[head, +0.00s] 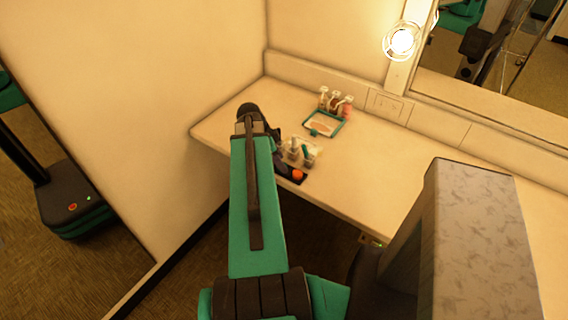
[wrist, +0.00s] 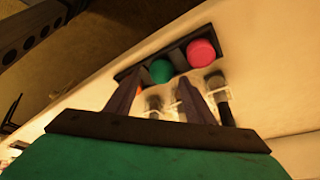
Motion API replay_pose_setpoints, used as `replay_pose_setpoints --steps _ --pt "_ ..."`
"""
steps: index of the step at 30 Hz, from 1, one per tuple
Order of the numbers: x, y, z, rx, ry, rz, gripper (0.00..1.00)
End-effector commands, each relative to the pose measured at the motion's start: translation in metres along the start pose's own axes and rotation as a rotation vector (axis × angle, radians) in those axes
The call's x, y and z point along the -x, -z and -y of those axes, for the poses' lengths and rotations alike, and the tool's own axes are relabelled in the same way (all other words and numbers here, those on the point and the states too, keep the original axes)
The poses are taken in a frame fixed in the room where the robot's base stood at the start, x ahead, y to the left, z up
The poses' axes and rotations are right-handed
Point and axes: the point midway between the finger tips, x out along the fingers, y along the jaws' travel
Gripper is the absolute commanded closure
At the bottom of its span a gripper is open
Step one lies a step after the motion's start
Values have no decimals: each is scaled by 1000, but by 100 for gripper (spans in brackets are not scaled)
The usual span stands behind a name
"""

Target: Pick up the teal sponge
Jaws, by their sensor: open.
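The teal sponge (wrist: 161,71) is a rounded green-teal piece in the middle of a dark narrow tray (wrist: 180,54) in the wrist view. A pink sponge (wrist: 201,53) sits to its right and an orange one (wrist: 129,86) to its left. My gripper (wrist: 159,79) is open, with one finger on each side of the teal sponge in the picture. Nothing is held; I cannot tell how far the tips are above it. In the head view the orange sponge (head: 298,175) shows at the counter's front edge, while my arm hides the teal one.
A clear holder with small bottles (head: 297,152) stands just behind the dark tray. Farther back are a teal-rimmed tray (head: 309,131) and several bottles (head: 347,106) near the wall. The counter (head: 400,160) is clear to the right. A patterned chair back (head: 485,240) stands at front right.

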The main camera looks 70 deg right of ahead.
Motion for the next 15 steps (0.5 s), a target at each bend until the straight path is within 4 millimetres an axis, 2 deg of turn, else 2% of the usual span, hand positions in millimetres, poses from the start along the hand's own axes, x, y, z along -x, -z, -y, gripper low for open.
replay_pose_setpoints --steps 6,15 --pt "-9 0 0 0 -1 0 51" --pt "-9 0 0 0 0 0 51"
